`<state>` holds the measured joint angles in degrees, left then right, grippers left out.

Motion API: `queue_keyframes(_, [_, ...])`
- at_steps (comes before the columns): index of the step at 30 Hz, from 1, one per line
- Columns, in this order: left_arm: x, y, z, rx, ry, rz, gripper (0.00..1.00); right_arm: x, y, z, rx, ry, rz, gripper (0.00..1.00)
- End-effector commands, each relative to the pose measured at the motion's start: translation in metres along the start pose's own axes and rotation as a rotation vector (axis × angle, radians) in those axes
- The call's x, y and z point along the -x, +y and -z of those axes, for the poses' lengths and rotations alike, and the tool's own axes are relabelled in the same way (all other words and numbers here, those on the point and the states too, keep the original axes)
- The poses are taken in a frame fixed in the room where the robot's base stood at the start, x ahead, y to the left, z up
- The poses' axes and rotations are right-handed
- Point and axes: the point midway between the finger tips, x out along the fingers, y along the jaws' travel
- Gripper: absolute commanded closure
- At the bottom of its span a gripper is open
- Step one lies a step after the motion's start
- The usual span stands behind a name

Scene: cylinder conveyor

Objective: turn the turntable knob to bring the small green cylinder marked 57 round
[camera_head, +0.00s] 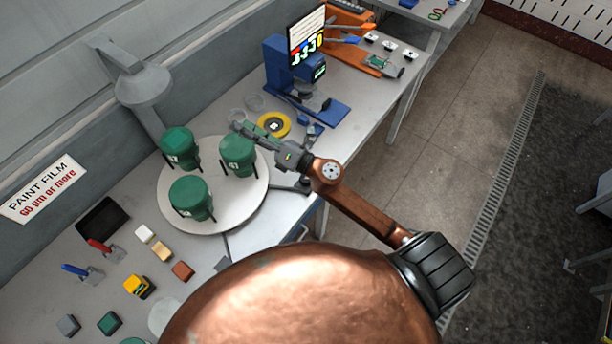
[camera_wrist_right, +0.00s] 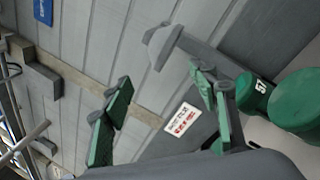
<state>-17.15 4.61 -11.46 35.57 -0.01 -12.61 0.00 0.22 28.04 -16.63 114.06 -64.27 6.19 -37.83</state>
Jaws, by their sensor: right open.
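The round white turntable (camera_head: 235,213) stands on the bench in the head view. It carries several dark green cylinders: one at the back left (camera_head: 177,146), one at the front (camera_head: 190,196) and one at the right (camera_head: 237,154). The marking 57 shows on a green cylinder (camera_wrist_right: 254,93) in the right wrist view, beside a nearer green one (camera_wrist_right: 300,103). I cannot match it to the head view. My right gripper (camera_head: 246,129) is open and empty, just behind the right cylinder; its green-padded fingers (camera_wrist_right: 160,80) are apart. I cannot make out the knob. My left gripper is out of view.
A yellow ring (camera_head: 273,124) lies near my right gripper. A grey lamp-like stand (camera_head: 144,87) rises behind the turntable. A blue device (camera_head: 285,68) stands at the back. Several small blocks and a black tray (camera_head: 102,219) lie at left.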

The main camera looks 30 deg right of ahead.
Motion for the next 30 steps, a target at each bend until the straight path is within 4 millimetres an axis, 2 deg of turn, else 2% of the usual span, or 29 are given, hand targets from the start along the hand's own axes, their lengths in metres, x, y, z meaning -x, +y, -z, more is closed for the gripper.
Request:
queue_keyframes(1, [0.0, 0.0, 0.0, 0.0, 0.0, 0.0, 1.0, -0.012, 0.009, 0.028, 0.16, 0.125, -0.062, 0.46])
queue_keyframes(2, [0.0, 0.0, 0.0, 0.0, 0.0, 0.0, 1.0, -0.015, 0.011, 0.048, 0.254, 0.203, -0.098, 0.46])
queue_keyframes(3, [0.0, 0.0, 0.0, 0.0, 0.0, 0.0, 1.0, -0.017, 0.01, 0.073, 0.379, 0.309, -0.142, 0.46])
queue_keyframes(5, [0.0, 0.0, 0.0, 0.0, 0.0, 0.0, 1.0, -0.013, 0.0, 0.11, 0.559, 0.473, -0.202, 0.46])
queue_keyframes(7, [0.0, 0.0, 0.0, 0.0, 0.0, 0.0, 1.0, 0.0, -0.026, 0.144, 0.757, 0.673, -0.262, 0.46])
queue_keyframes(9, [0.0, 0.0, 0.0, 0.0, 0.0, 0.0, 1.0, 0.021, -0.064, 0.167, 0.94, 0.885, -0.307, 0.46])
queue_keyframes(10, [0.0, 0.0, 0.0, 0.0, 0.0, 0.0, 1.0, 0.032, -0.082, 0.173, 1.01, 0.98, -0.322, 0.46])
queue_keyframes(12, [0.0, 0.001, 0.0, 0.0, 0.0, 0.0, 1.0, 0.059, -0.127, 0.173, 1.151, 1.198, -0.344, 0.46])
queue_keyframes(14, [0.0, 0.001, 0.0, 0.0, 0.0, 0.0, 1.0, 0.085, -0.164, 0.162, 1.241, 1.38, -0.35, 0.46])
queue_keyframes(15, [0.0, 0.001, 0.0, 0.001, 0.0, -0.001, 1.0, 0.101, -0.185, 0.15, 1.286, 1.493, -0.348, 0.46])
queue_keyframes(18, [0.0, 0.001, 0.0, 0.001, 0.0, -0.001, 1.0, 0.136, -0.223, 0.116, 1.347, 1.736, -0.332, 0.46])
queue_keyframes(21, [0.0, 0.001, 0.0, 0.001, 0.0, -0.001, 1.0, 0.161, -0.245, 0.087, 1.362, 1.904, -0.311, 0.46])
queue_keyframes(24, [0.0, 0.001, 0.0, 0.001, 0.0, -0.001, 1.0, 0.175, -0.254, 0.07, 1.358, 1.996, -0.297, 0.46])
queue_keyframes(27, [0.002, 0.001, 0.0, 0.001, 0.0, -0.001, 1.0, 0.182, -0.26, 0.068, 1.352, 2.028, -0.292, 0.46])
queue_keyframes(30, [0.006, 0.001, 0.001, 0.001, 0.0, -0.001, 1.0, 0.185, -0.269, 0.076, 1.349, 2.03, -0.295, 0.46])
